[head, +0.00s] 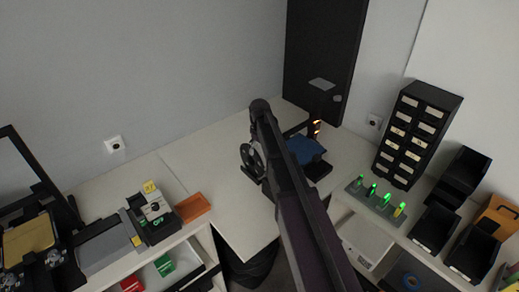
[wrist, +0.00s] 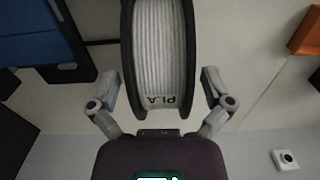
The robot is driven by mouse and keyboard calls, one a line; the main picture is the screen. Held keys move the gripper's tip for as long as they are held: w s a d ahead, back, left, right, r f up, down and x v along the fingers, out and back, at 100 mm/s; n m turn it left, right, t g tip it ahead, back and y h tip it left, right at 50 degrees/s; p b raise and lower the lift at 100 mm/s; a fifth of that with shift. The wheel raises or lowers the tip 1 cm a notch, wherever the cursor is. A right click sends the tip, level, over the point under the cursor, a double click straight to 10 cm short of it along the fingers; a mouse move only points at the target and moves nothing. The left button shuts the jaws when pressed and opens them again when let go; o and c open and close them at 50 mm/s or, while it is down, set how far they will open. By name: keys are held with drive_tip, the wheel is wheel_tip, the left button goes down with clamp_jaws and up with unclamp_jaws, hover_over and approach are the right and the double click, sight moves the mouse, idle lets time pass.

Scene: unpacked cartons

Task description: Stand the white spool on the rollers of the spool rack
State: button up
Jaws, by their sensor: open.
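The white spool, with white filament marked PLA between black flanges, fills the upper middle of the wrist view (wrist: 161,50). In the head view it stands upright on the pale table, and its dark round flange (head: 247,158) shows just left of my arm. My gripper (wrist: 158,78) is open in the wrist view, with one finger on each side of the spool's near end. Gaps show between the fingers and the flanges. My arm hides the gripper in the head view. I cannot make out the rack or its rollers; the area under the spool is partly hidden.
A machine with a blue plate (head: 306,150) stands right of my arm. An orange tray (head: 192,208) lies to the left. A black drawer cabinet (head: 415,133) and a board with green lights (head: 378,200) are at right. Bare table lies left of the spool.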

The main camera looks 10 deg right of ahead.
drive_tip(key=r+p, duration=0.4)
drive_tip(key=shift+d+r, duration=0.25)
drive_tip(key=shift+r, duration=0.15)
wheel_tip(320, 180, up, 8)
drive_tip(key=p, duration=0.8)
drive_tip(key=shift+f, duration=0.1)
drive_tip(key=shift+s, duration=0.1)
drive_tip(key=s+m, duration=0.6)
drive_tip(key=s, duration=2.1)
drive_tip(key=shift+d, duration=0.35)
drive_tip(key=shift+f, duration=0.1)
wheel_tip(320, 180, down, 14)
drive_tip(key=b, duration=1.4)
drive_tip(key=shift+f+b, duration=0.25)
drive_tip(key=shift+b, duration=0.1)
